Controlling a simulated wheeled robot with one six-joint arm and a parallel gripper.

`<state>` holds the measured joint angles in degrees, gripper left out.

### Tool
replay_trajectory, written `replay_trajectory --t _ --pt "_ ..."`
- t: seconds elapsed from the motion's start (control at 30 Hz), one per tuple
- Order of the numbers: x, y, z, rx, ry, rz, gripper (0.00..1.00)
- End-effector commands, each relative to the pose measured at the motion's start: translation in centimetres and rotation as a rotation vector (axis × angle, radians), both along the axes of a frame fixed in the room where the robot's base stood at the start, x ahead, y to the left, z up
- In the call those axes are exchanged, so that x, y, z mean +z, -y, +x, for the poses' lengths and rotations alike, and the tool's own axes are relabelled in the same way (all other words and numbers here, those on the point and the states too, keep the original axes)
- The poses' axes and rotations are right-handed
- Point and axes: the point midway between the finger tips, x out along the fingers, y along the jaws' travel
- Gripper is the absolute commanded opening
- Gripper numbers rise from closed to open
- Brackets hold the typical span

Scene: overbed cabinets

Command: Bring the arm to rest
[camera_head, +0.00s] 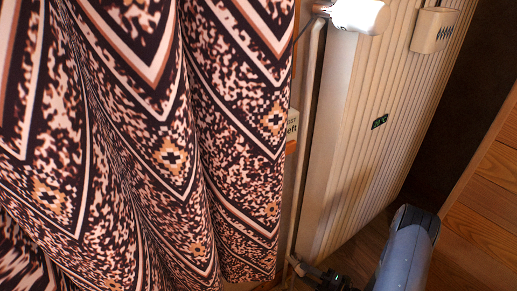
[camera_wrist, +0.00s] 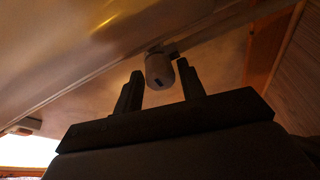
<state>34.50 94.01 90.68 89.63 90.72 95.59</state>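My gripper (camera_wrist: 158,88) shows in the wrist view as two dark fingers standing apart, with a clear gap between them. It is open and nothing is gripped. Beyond the fingertips, a small rounded light-coloured fixture (camera_wrist: 159,70) hangs from a pale sloping surface and lines up with the gap. How far it is from the fingers I cannot tell. In the head view, a grey-blue part of my arm (camera_head: 405,252) rises from the lower right edge. My gripper cannot be made out there.
A patterned curtain (camera_head: 150,150) fills the left of the head view. A white ribbed radiator (camera_head: 375,130) with a valve box (camera_head: 434,30) stands right of it, close to my arm. Wooden floor (camera_head: 490,200) shows at right. A pale overhead panel (camera_wrist: 80,55) spans the wrist view.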

Motion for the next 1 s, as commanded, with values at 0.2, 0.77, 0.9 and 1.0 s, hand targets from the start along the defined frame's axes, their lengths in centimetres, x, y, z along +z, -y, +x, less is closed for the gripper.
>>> replay_trajectory --t 0.2,0.77,0.9,1.0 --pt "0.0 0.0 0.0 0.000 0.001 -0.001 0.38" --pt "0.1 4.2 -2.7 -0.005 0.000 0.000 0.38" --pt "0.1 5.9 -3.9 -0.005 0.000 0.000 0.38" --pt "0.1 7.0 -4.7 -0.005 -0.001 0.001 0.38"
